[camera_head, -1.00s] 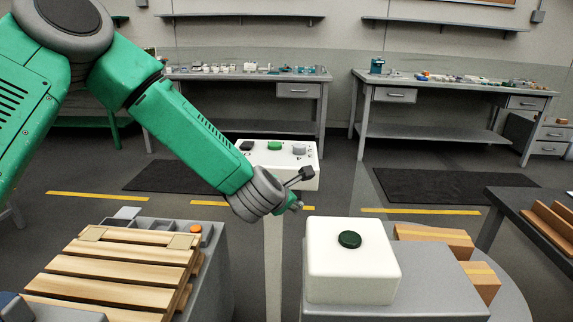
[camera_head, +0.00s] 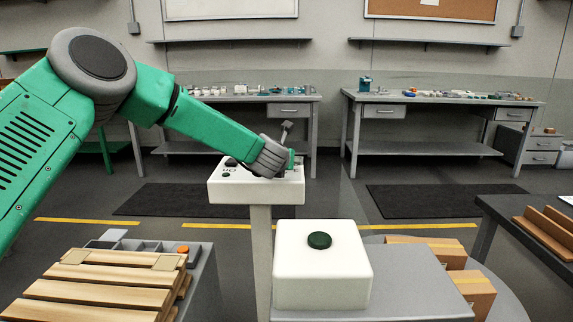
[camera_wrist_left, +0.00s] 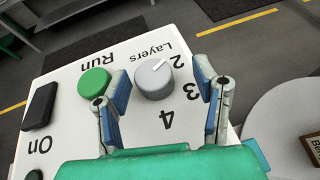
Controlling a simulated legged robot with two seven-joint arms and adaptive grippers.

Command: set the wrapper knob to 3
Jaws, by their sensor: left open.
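The wrapper's white control panel (camera_head: 235,193) stands on a post in the middle of the head view. In the left wrist view its grey knob (camera_wrist_left: 152,82) sits under the word "Layers", with 2, 3 and 4 around its side. The knob's white pointer is directed toward the 2. My left gripper (camera_wrist_left: 162,85) is open, with one finger on each side of the knob; I cannot tell whether either touches it. In the head view my left gripper (camera_head: 287,150) is over the panel's right part and hides the knob. My right gripper is not in view.
A green Run button (camera_wrist_left: 94,82) lies close by my gripper's left finger. A black On switch (camera_wrist_left: 40,105) is further left. A white box with a dark green button (camera_head: 319,240) stands in front, right of a wooden slatted pallet (camera_head: 95,285). Cardboard boxes (camera_head: 430,252) lie at right.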

